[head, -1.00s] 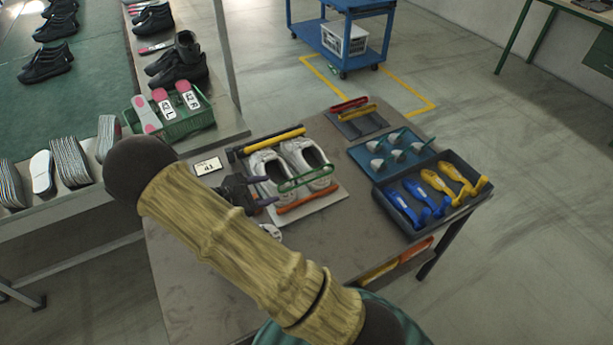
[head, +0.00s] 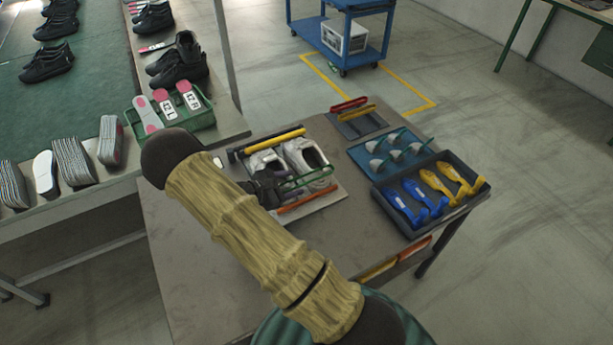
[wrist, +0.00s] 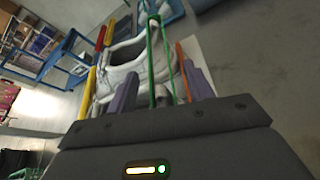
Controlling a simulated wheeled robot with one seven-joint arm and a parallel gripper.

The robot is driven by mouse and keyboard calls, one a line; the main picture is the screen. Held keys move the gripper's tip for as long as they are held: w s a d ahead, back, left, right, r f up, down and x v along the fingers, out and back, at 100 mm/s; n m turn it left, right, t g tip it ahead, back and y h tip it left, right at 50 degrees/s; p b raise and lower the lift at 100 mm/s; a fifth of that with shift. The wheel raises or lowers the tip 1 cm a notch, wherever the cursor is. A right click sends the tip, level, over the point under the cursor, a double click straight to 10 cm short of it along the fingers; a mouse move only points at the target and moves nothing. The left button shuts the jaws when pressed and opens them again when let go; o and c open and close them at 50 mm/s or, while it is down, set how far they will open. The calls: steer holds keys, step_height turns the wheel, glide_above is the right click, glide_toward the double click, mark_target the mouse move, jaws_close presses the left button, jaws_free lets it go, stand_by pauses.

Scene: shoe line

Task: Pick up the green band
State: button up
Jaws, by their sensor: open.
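The green band (head: 318,183) is a thin loop lying across the pair of white shoes (head: 302,157) on the table. My gripper (head: 282,187) is at the band's near left end, over the front of the shoes, and partly hides both. In the wrist view, the green band (wrist: 151,62) runs lengthwise between the two purple fingers of my gripper (wrist: 162,88). The fingers are open and apart from the band. The near end of the band is hidden behind the gripper body.
A yellow bar (head: 275,140) and an orange bar (head: 306,200) flank the shoes. To the right are a teal tray (head: 362,152) and a dark tray (head: 437,223) of blue and yellow tools. Red and yellow handles (head: 349,104) lie behind. The near tabletop is bare.

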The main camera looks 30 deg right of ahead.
steer(key=shift+w+d+f, duration=0.1)
steer(key=shift+d+f, duration=0.05)
steer(key=shift+d, duration=0.2)
steer(key=c, duration=1.1)
steer(key=shift+o, duration=0.2)
step_height(320, 180, up, 10)
steer(key=b, duration=0.1)
